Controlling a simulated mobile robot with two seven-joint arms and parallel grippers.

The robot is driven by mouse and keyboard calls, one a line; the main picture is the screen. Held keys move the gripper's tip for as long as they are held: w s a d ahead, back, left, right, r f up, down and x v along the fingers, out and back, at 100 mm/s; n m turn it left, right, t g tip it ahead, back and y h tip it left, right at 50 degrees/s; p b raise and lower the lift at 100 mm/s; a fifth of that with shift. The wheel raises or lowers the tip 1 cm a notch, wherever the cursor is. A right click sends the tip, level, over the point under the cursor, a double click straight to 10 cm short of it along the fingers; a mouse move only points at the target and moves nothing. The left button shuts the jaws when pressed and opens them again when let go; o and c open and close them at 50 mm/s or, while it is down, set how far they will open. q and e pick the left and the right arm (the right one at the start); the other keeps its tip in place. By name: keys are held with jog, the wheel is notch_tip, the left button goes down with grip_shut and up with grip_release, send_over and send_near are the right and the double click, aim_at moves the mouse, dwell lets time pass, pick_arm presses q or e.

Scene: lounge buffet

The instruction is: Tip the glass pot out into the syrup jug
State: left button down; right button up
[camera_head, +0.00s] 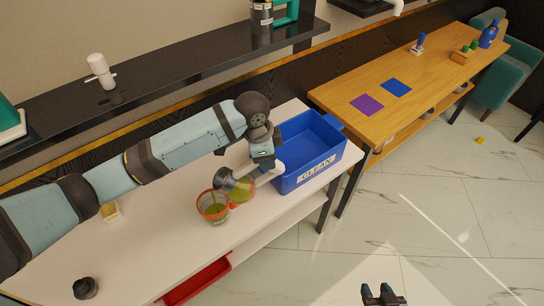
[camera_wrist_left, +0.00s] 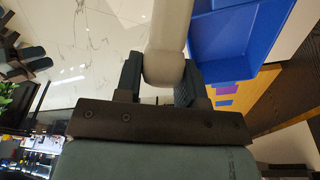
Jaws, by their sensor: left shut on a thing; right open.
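My left gripper (camera_head: 266,160) is shut on the pale handle of the glass pot (camera_head: 242,190); in the left wrist view the handle (camera_wrist_left: 168,35) sits between the dark fingers (camera_wrist_left: 160,80). The pot has clear sides, yellow-green contents and a dark grey part at its jug-side end. It is tilted, with that end over or beside the syrup jug (camera_head: 211,211). The jug is an orange-rimmed see-through vessel with green liquid, upright on the white table. I cannot tell whether liquid is flowing. My right gripper (camera_head: 383,296) is open and empty, low over the floor.
A blue bin (camera_head: 318,180) marked CLEAN stands just right of the pot. A small yellowish container (camera_head: 110,212) and a dark round object (camera_head: 85,288) are on the white table (camera_head: 150,255). A red tray (camera_head: 197,282) sits below its front edge.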

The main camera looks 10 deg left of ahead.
pick_arm(q)
jog(key=shift+s+a+r+h, duration=0.25)
jog(key=shift+a+r+h, duration=0.35)
jog(key=shift+a, duration=0.15)
jog(key=shift+s+a+r+t+h, duration=0.1)
jog(key=shift+s+a+t+h, duration=0.1)
jog(key=shift+a+h, duration=0.25)
jog(key=shift+s+a+r+t+h, duration=0.15)
jog(key=shift+a+t+h, duration=0.1)
jog(key=shift+a, duration=0.3)
jog(key=shift+s+a+r+t+h, duration=0.25)
jog(key=shift+a+h, duration=0.25)
jog(key=shift+a, duration=0.3)
jog(key=shift+s+a+r+t+h, duration=0.1)
jog(key=shift+s+a+r+h, duration=0.2)
jog(key=shift+a+h, duration=0.35)
jog(key=shift+a, duration=0.15)
jog(key=shift+s+a+f, duration=0.15)
jog(key=shift+a, duration=0.25)
jog(key=shift+s+a+h+b, duration=0.25)
jog(key=shift+a+h+b, duration=0.3)
jog(key=shift+a+b, duration=0.15)
jog(key=a+b, duration=0.1)
jog(key=a+h, duration=0.1)
jog(key=s+a+t+b, duration=0.1)
jog(key=shift+s+a+r+h+b, duration=0.1)
jog(key=shift+a+r+h+b, duration=0.2)
jog(key=shift+a+h, duration=0.1)
